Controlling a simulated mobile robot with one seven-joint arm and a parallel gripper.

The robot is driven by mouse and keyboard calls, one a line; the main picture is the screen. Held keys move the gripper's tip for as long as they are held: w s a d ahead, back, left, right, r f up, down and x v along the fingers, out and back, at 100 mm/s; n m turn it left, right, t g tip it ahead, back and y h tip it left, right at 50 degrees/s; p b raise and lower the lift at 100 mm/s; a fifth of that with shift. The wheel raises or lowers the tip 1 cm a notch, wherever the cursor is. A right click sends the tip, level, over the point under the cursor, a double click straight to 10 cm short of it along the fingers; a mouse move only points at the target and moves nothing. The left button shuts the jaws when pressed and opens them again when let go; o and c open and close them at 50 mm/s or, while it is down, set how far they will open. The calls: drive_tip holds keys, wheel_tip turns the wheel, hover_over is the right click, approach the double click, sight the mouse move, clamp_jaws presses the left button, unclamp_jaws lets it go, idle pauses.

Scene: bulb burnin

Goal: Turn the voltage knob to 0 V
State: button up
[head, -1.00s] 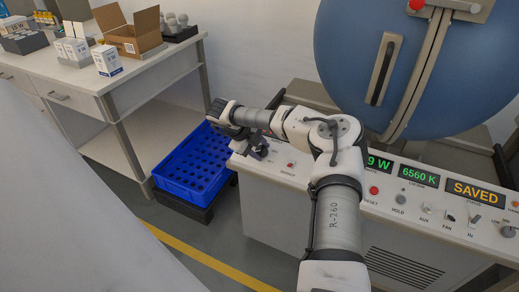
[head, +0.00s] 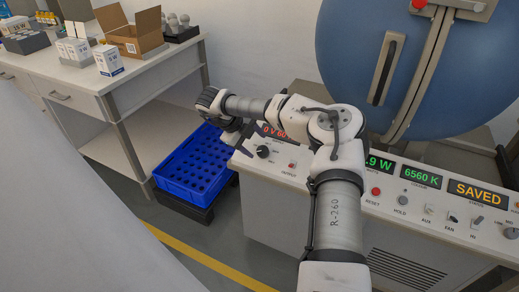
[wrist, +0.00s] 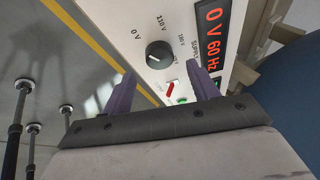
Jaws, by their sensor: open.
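The voltage knob (head: 263,152) is a round black dial on the left end of the white console's sloped panel. In the wrist view the knob (wrist: 159,54) has printed labels around it, including 0 V and 110 V; its pointer is too small to read surely. The red display (wrist: 213,42) beside it reads 0 V 60 Hz; in the head view the display (head: 277,132) is partly hidden by my arm. My gripper (wrist: 161,68) is open, its purple fingers apart and empty. In the head view my gripper (head: 240,138) is just left of the knob, apart from it.
A red output switch (wrist: 170,88) sits close to the knob. A large blue sphere (head: 360,60) rises behind the console. A table (head: 150,70) with boxes is at the back left.

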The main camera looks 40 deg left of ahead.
drive_tip(key=v, duration=0.9)
drive_tip(key=shift+b, duration=0.45)
drive_tip(key=shift+s+a, duration=0.1)
drive_tip(key=shift+s, duration=0.05)
